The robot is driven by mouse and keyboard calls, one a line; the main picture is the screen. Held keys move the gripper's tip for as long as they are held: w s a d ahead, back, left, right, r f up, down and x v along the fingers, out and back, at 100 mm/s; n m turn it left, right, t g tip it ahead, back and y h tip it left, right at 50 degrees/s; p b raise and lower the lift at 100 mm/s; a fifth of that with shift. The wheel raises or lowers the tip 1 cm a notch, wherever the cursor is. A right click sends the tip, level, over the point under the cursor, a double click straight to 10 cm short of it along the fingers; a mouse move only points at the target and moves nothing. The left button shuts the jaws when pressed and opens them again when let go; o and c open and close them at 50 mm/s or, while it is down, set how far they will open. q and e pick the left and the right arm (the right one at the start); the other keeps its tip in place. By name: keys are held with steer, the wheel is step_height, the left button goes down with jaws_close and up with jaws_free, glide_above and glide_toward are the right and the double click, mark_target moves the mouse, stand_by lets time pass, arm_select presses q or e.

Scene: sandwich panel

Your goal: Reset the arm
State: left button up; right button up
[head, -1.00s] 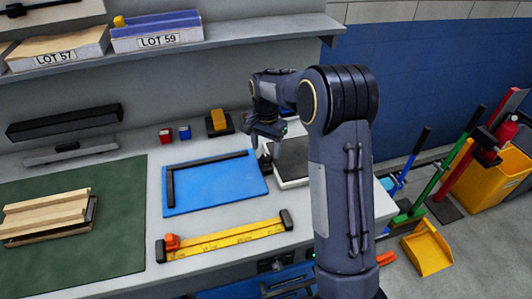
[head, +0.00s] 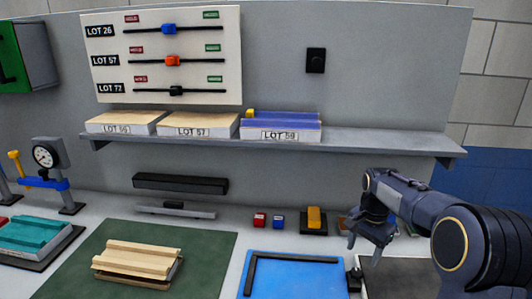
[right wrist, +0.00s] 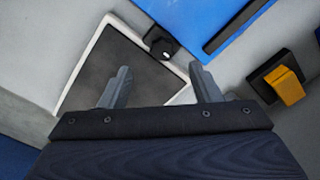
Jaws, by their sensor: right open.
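My right gripper (head: 364,253) is at the right of the head view, its arm coming in from the right edge. It is open with nothing between its fingers. It hangs above the back of the bench, by a dark plate with a pale rim (head: 400,275). In the right wrist view both fingers of the gripper (right wrist: 158,70) are spread apart over the same dark plate (right wrist: 115,70). My left gripper is not in view.
A blue mat (head: 300,275) with a black L-shaped bar lies left of the gripper. A shelf (head: 370,146) holds lot panels. Pale strips (head: 138,258) lie on a green mat (head: 205,250).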

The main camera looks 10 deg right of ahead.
steer(key=s+a+r+n+t+y, duration=0.2)
steer(key=s+a+r+n, duration=0.1)
steer(key=s, duration=0.5)
steer(key=s+a+r+n+t+y, duration=0.1)
steer(key=s+a+r+n, duration=0.15)
steer(key=s, duration=0.65)
steer(key=s+a+f+n+t, duration=0.2)
steer(key=s+a+n, duration=0.2)
steer(key=s, duration=0.8)
steer(key=shift+a+f, duration=0.3)
steer(key=shift+a, duration=0.8)
steer(key=shift+n, duration=0.25)
